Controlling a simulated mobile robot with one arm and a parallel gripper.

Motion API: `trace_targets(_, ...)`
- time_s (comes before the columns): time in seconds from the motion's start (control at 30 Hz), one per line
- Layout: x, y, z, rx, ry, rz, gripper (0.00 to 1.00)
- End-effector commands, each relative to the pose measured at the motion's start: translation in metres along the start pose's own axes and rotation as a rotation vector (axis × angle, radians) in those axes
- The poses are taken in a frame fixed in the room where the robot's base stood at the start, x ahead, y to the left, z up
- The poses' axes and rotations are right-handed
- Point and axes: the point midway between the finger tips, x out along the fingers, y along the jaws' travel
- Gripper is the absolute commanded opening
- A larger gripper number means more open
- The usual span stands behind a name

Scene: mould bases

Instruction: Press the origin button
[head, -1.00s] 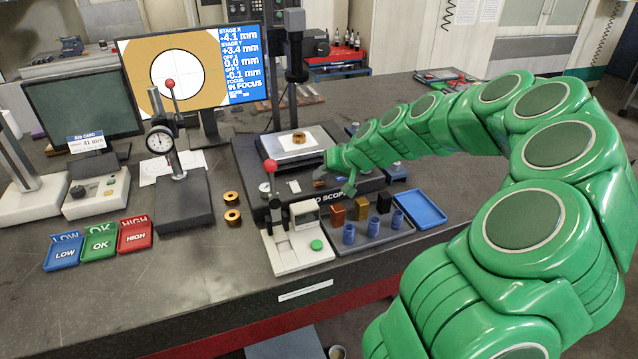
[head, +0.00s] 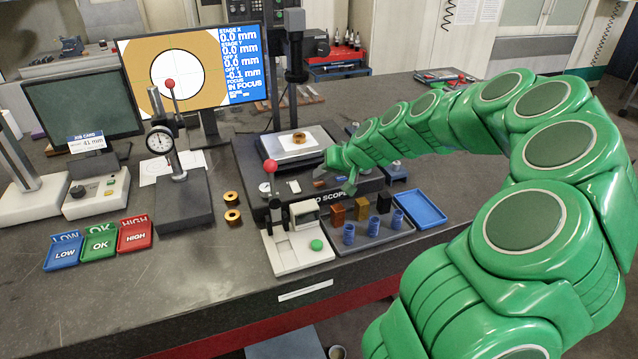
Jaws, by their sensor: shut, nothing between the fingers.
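The video scope (head: 262,208) stands on the bench, its dark base carrying a stage (head: 290,143) with a brass ring (head: 299,138) on top. Small controls sit on the front of the base: a pale one (head: 293,187) and a reddish-brown one (head: 319,183). I cannot read a label marking either as the origin button. My gripper (head: 334,180) is shut and empty, low over the base just right of the reddish-brown control. Its tips are small and partly hidden by my green arm. The monitor (head: 190,75) reads stage X 0.0 mm and stage Y 0.0 mm, in focus.
A white press with a green button (head: 316,245) stands in front of the scope. A grey tray (head: 375,236) with blue and brown parts and a blue tray (head: 420,208) lie to its right. A dial gauge (head: 160,140) and two brass rings (head: 232,216) are left.

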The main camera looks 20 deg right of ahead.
Motion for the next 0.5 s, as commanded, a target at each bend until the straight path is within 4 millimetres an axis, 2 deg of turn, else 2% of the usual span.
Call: trace_targets(0.5,-0.0054,-0.0040,-0.0041,0.000,0.001,0.000,0.00)
